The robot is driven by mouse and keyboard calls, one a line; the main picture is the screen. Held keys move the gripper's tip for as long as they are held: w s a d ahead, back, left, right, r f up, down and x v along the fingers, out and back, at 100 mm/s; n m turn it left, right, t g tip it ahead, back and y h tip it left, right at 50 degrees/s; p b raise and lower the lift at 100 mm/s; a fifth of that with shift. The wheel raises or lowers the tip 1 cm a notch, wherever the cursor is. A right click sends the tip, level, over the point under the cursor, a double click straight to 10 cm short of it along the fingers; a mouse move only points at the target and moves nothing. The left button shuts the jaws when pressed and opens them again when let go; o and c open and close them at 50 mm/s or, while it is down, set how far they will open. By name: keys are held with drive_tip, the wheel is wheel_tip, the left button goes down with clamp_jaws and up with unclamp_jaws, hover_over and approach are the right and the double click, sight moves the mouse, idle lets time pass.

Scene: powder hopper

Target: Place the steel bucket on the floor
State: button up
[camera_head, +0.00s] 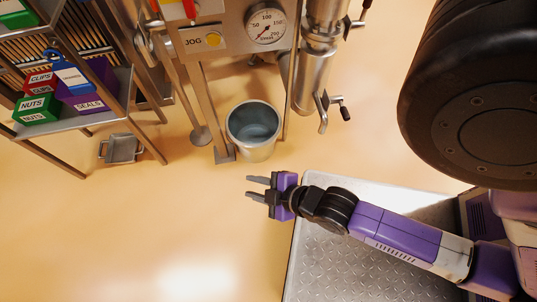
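The steel bucket (253,130) is an open, upright grey metal pail below the machine's gauge panel. It appears to stand on the tan floor (180,215), close to the machine's leg and foot. Its inside looks empty. My gripper (252,189) is below the bucket in the picture, apart from it. Its two dark fingers point left with a gap between them, and nothing is held. My purple and black arm reaches in from the right.
A steel machine with a gauge (266,25) and valve pipes (318,65) stands behind the bucket. A shelf (75,120) with labelled bins is at upper left, with a small metal tray (121,149) beneath. A diamond-plate platform (335,265) lies under my arm. The lower-left floor is clear.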

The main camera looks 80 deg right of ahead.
drive_tip(key=s+a+r+m+t+y, duration=0.1)
drive_tip(key=s+a+r+m+t, duration=0.1)
drive_tip(key=r, duration=0.7)
drive_tip(key=s+a+r+m+t+y, duration=0.2)
drive_tip(key=s+a+r, duration=0.1)
drive_tip(key=r, duration=0.6)
drive_tip(key=shift+a+t, duration=0.4)
drive_tip(key=shift+a, duration=0.1)
drive_tip(key=shift+r, duration=0.1)
wheel_tip(320, 180, up, 28)
drive_tip(key=p, duration=2.8)
